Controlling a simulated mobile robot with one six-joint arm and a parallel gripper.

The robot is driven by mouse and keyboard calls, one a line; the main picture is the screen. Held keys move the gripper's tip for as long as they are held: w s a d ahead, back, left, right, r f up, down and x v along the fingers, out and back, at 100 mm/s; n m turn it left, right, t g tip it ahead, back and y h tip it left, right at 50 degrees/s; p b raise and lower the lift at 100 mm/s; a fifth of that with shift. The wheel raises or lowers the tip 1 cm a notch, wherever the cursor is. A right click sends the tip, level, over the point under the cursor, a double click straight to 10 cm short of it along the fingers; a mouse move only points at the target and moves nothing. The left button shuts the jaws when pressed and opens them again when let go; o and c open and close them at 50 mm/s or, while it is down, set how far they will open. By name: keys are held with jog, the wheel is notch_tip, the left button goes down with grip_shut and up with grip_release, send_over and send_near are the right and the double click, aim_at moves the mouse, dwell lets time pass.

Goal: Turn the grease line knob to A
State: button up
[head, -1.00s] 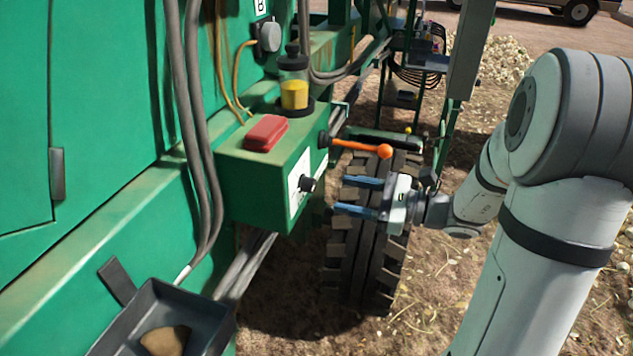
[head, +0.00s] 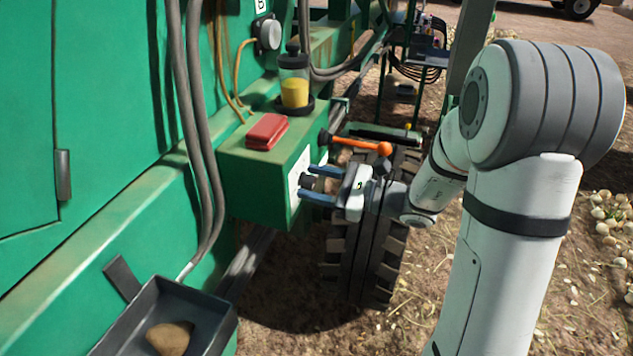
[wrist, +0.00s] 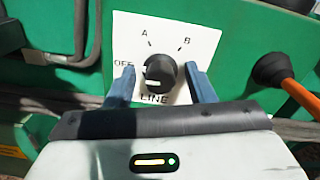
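The grease line knob (wrist: 160,71) is a black round knob on a white plate (wrist: 190,35) marked OFF, A, B and LINE. Its white pointer mark is on the left side, toward OFF. My gripper (wrist: 162,84) is open, with one blue finger on each side of the knob, around it; I cannot tell whether they touch it. In the head view my gripper (head: 310,184) reaches the front face of the green box (head: 245,180), and its fingers and body partly hide the knob and plate.
An orange-tipped lever (head: 384,149) sticks out just above my gripper, and shows at right in the wrist view. A red block (head: 267,131) and a grease reservoir (head: 294,92) sit on the box. A tyre (head: 365,250) is below. A dark tray (head: 205,300) is at lower left.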

jog(key=c, duration=0.9)
jog(key=shift+c, duration=0.2)
jog(key=shift+r+p, duration=0.1)
jog(key=shift+p, duration=0.25)
jog(key=shift+r+m+p, duration=0.15)
jog(key=shift+m+p, duration=0.75)
jog(key=shift+m, duration=0.2)
jog(key=m+p, duration=0.3)
jog(key=shift+w+m, duration=0.1)
jog(key=shift+m, duration=0.2)
jog(key=m+p, duration=0.3)
jog(key=shift+d+p, duration=0.1)
jog(key=shift+p, duration=0.25)
jog(key=shift+w+m+p, duration=0.1)
jog(key=shift+m+p, duration=0.95)
jog(key=shift+m, duration=0.35)
jog(key=shift+f, duration=0.25)
